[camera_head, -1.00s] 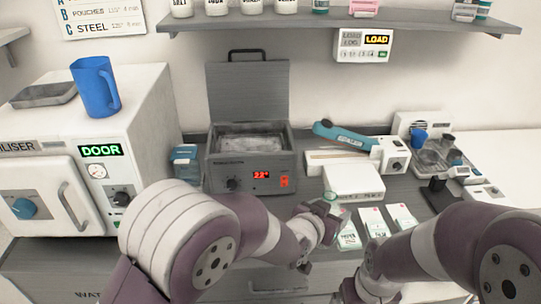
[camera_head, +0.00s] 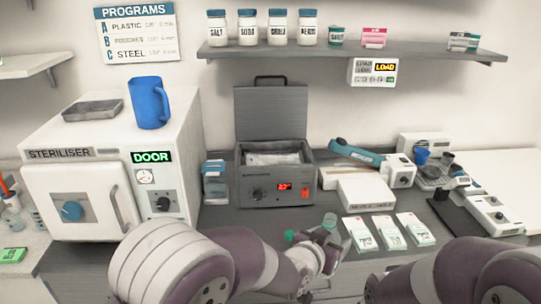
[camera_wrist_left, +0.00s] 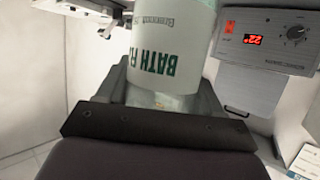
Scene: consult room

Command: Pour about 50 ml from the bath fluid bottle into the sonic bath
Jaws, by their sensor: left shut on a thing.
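The sonic bath (camera_head: 262,190) is a grey box with its lid standing up behind it, an open basin on top and a red display. It shows in the left wrist view too (camera_wrist_left: 262,47), upside down. My left gripper (camera_head: 328,235) is in front of the bath and a little to its right. It is shut on the bath fluid bottle (camera_wrist_left: 165,40), a white bottle with green lettering. In the head view little of the bottle shows beyond the gripper, with a green part (camera_head: 330,221) at its top. My right arm enters at the lower right, but its fingertips are out of the picture.
A blue box (camera_head: 215,182) stands left of the bath, next to the steriliser (camera_head: 65,200) with a blue jug (camera_head: 149,103) on top. A white box (camera_head: 365,195), a blue-handled sealer (camera_head: 356,152) and several pouch packs (camera_head: 388,232) lie to the right. A shelf (camera_head: 350,50) hangs above.

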